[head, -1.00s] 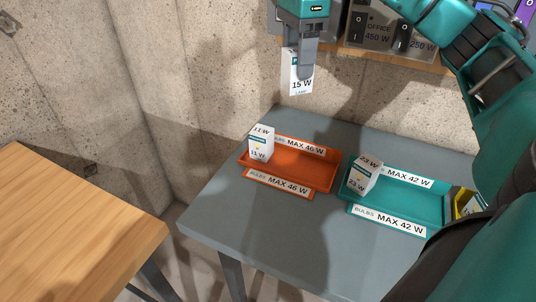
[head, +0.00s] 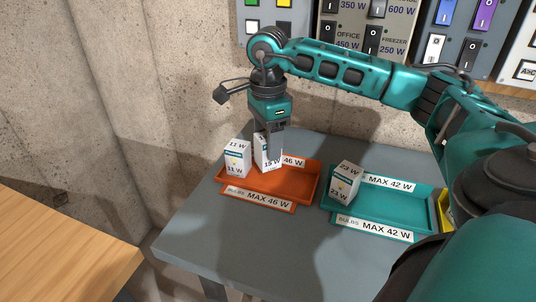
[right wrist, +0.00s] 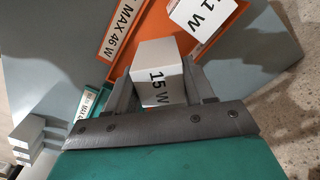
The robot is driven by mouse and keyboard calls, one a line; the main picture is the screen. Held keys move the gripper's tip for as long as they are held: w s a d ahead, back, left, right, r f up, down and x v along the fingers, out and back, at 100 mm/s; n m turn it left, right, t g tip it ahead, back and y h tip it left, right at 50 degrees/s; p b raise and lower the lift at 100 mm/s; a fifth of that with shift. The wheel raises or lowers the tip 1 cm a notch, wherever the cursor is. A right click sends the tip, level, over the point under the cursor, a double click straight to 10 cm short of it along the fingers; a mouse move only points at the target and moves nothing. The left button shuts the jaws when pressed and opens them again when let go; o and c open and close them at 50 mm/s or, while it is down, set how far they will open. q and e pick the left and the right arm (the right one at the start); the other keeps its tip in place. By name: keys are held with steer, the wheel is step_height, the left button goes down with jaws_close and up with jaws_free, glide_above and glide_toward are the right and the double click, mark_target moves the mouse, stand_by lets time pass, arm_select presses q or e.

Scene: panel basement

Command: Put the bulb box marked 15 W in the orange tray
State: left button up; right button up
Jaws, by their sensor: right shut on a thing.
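The white bulb box marked 15 W (head: 264,153) is upright between the fingers of my right gripper (head: 274,150), at the back left part of the orange tray (head: 300,193). The box also shows in the right wrist view (right wrist: 158,75), with the fingers closed on both its sides. I cannot tell whether its base touches the tray floor. A white box marked 11 W (head: 236,160) stands in the left end of the orange tray, just left of the held box. The tray's labels read MAX 46 W. My left gripper is not in view.
A teal tray (head: 405,209) labelled MAX 42 W stands to the right, holding a box marked 23 W (head: 344,181). A yellow container (head: 446,208) is partly hidden by my arm. The grey table (head: 215,242) is clear in front. A wooden table (head: 60,250) is at the left.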

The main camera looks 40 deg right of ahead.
steer(key=shift+f, duration=1.9)
steer(key=shift+f, duration=0.1)
steer(key=shift+f, duration=0.15)
steer(key=o, duration=1)
step_height(320, 180, up, 13)
steer(key=shift+f, duration=0.2)
